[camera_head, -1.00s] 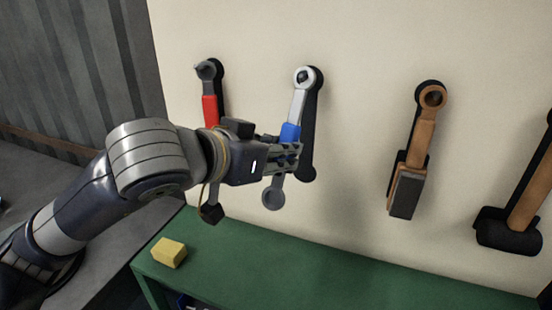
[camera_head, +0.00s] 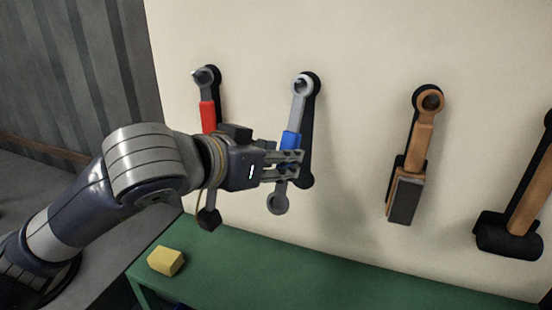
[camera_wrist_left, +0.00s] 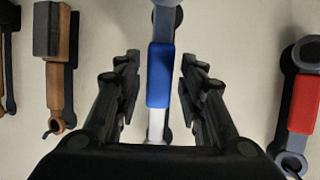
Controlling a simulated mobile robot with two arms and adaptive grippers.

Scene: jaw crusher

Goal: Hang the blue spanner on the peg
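The blue spanner, with a blue grip (camera_head: 290,140) and grey metal ends, is upright in front of the pale board. Its top ring (camera_head: 302,84) appears around the peg, whose tip shows inside the ring; how deep it sits I cannot tell. My left gripper (camera_head: 293,163) is at the lower part of the blue grip. In the left wrist view, the fingers (camera_wrist_left: 158,88) are spread on either side of the blue grip (camera_wrist_left: 160,75), with a gap on each side. The spanner's lower end (camera_head: 278,203) hangs below the fingers. My right gripper is not in view.
A red-gripped spanner (camera_head: 207,112) hangs to the left, partly behind my gripper. A wooden-handled tool (camera_head: 421,150) and a dark-headed hammer (camera_head: 508,233) hang to the right. Below is a green bench (camera_head: 300,275) with a yellow block (camera_head: 166,261). The board between the tools is clear.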

